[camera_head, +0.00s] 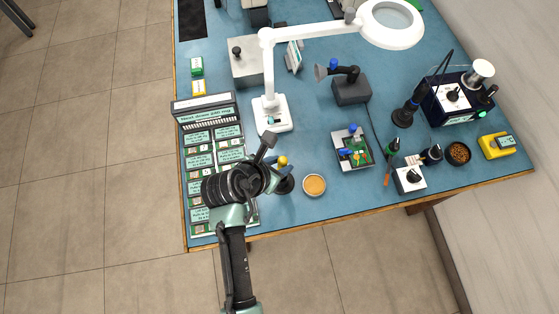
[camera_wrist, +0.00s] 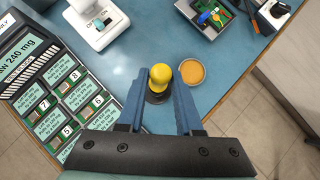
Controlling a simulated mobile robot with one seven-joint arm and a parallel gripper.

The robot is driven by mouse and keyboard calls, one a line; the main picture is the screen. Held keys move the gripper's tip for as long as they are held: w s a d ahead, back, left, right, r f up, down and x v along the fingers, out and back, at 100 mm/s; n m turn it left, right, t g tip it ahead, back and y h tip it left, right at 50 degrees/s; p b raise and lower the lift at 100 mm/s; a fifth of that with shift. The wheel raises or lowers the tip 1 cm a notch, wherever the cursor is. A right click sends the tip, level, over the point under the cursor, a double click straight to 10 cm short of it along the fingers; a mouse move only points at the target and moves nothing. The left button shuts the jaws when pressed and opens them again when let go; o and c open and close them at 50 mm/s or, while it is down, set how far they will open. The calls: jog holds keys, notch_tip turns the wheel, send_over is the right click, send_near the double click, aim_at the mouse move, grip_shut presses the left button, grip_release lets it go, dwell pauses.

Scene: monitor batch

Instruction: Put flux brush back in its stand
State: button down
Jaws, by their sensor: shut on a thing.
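A tool with a round yellow top (camera_wrist: 161,74) stands between the two fingers of my gripper (camera_wrist: 161,84). Its lower part is dark and round; I cannot tell for sure that it is the flux brush. In the head view the yellow top (camera_head: 283,160) shows beside my gripper (camera_head: 275,164), over the front of the blue table. My gripper is shut on this tool. A small holder with light-tipped tools (camera_head: 432,155) stands at the front right; I cannot tell whether it is the brush's stand. A black stand (camera_head: 404,117) is behind it.
A round tan dish (camera_head: 314,186) is just right of my gripper. A tray with a green board (camera_head: 352,150) lies farther right. A labelled rack (camera_head: 205,105) is at left. A white magnifier lamp (camera_head: 270,110) rises behind.

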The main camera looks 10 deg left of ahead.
jog(key=shift+f, duration=0.15)
dwell(0.5)
jog(key=shift+f+b, duration=0.6)
jog(key=shift+f, duration=0.65)
jog(key=shift+f, duration=0.2)
jog(key=shift+f+b, duration=0.3)
jog(key=shift+f, duration=0.2)
jog(key=c, duration=0.5)
grip_release()
